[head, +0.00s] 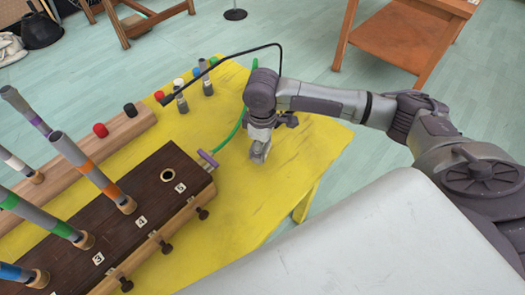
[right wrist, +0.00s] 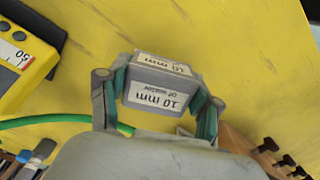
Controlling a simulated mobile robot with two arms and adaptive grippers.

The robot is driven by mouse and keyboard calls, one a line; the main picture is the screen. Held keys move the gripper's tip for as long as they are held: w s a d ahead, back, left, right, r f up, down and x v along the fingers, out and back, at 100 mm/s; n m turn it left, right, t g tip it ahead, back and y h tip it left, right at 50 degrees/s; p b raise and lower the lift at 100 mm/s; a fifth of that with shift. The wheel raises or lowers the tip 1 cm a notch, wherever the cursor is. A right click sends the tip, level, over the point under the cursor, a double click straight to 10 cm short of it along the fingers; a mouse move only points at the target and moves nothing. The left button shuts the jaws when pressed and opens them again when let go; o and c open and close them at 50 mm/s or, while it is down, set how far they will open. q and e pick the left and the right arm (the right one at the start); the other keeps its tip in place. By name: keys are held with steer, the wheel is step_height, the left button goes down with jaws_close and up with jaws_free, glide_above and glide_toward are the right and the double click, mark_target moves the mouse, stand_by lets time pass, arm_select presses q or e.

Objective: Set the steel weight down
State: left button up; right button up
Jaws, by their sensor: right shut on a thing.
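My right gripper (head: 259,150) points down over the bare yellow table (head: 310,165), right of the dark wooden block with tubes. In the right wrist view its two fingers are shut on a grey block, the steel weight (right wrist: 160,82), one on each side. The weight has white labels reading "10 mm of water" on two faces. In the head view the weight is small at the fingertips. I cannot tell whether its underside touches the table. My left gripper is not in view.
A dark wooden block (head: 165,211) with numbered holes and several upright tubes stands at left. A green hose (head: 233,132) runs beside the gripper. A yellow meter (right wrist: 22,58) lies nearby. The table's right part is clear up to its edge.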

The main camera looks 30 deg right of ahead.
step_height(320, 180, down, 2)
steer(key=shift+f, duration=0.15)
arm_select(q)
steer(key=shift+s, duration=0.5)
arm_select(e)
steer(key=shift+f, duration=0.1)
steer(key=o, duration=1.5)
steer(key=shift+o, duration=0.2)
step_height(320, 180, up, 12)
steer(key=shift+r, duration=0.15)
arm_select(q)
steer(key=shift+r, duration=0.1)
